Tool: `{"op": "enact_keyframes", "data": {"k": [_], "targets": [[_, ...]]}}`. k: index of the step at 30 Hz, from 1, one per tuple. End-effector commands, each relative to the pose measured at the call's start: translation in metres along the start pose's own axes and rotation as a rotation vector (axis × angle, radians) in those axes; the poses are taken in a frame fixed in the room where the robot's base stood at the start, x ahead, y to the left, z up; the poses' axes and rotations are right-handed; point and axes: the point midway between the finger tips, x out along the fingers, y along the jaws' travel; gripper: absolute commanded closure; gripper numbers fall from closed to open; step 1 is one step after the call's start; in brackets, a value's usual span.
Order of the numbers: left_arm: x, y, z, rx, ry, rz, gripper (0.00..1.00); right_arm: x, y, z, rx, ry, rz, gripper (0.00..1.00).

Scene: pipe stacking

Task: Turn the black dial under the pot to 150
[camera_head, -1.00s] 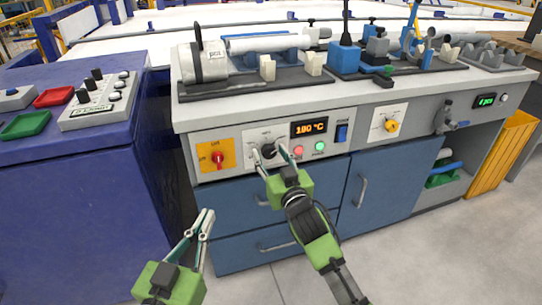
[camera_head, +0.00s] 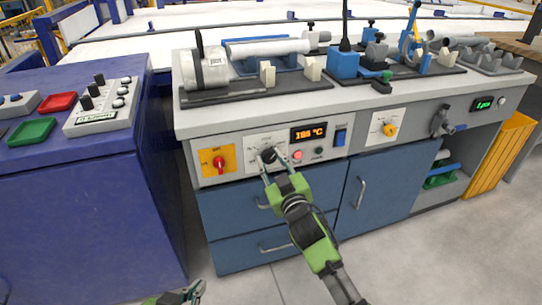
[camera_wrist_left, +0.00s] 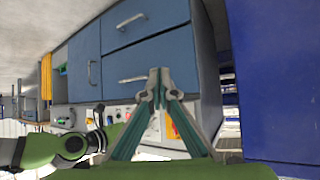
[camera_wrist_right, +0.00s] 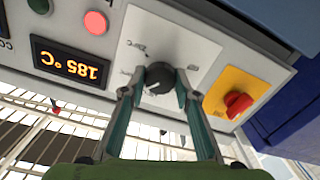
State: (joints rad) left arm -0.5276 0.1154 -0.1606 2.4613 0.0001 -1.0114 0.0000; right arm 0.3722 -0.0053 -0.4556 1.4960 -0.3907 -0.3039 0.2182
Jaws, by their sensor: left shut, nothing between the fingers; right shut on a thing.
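The black dial (camera_head: 269,155) sits on a white plate on the front panel of the bench. It also shows in the right wrist view (camera_wrist_right: 160,76). My right gripper (camera_wrist_right: 155,92) is shut on the dial, with a finger on each side. The orange display (camera_head: 309,133) beside the dial reads 185 °C; it appears upside down in the right wrist view (camera_wrist_right: 70,66). My left gripper (camera_wrist_left: 158,88) is shut and empty, its fingertips together. In the head view it is low at the bottom edge, well below the panel and partly cut off.
A red knob on a yellow plate (camera_head: 217,161) is left of the dial. A red button (camera_head: 297,155) and a blue switch (camera_head: 340,137) are to its right. Blue drawers (camera_head: 225,214) lie below. A blue cabinet (camera_head: 90,215) stands at the left. Pipes and fixtures cover the bench top.

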Motion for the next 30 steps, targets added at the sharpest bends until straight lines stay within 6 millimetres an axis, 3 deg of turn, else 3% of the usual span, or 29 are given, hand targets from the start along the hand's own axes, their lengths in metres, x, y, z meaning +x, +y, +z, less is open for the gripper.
{"op": "enact_keyframes", "data": {"k": [9,14,30], "targets": [[-0.046,-0.012,0.100,-0.011,-0.456,-0.025,1.00,0.000,0.000,-0.001,-0.282,-0.003,-0.002,0.93],[-0.073,-0.015,0.132,-0.017,-0.617,-0.032,1.00,0.000,0.000,-0.001,-0.424,-0.001,-0.002,0.93],[-0.076,-0.014,0.122,-0.016,-0.603,-0.032,1.00,0.000,-0.001,0.001,-0.708,-0.001,-0.002,0.93]]}}
